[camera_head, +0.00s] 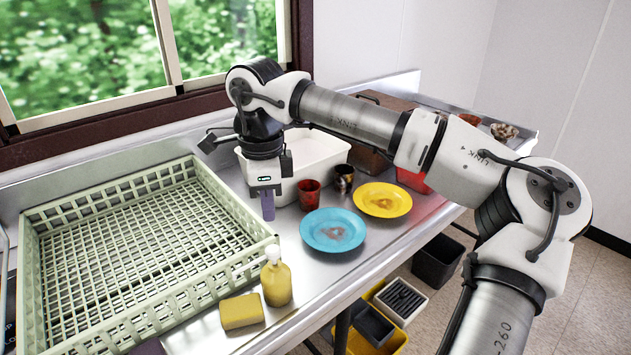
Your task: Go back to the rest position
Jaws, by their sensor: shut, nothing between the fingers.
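My arm reaches in from the right over the steel counter (292,262). My gripper (268,208) points down above the counter, between the green dish rack and the blue plate (333,231). I cannot tell how high the fingertips are above the counter. The blue plate and a yellow plate (382,200) lie flat with brown stains on them. A red cup (309,194) and a dark patterned cup (344,178) stand behind them.
The empty slatted dish rack (240,222) fills the left. A white tub (322,155) stands behind my gripper. A yellow soap bottle (276,277) and a yellow sponge (242,311) sit at the front edge. A brown box (370,158) is partly hidden by my arm. Bins (437,262) stand below.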

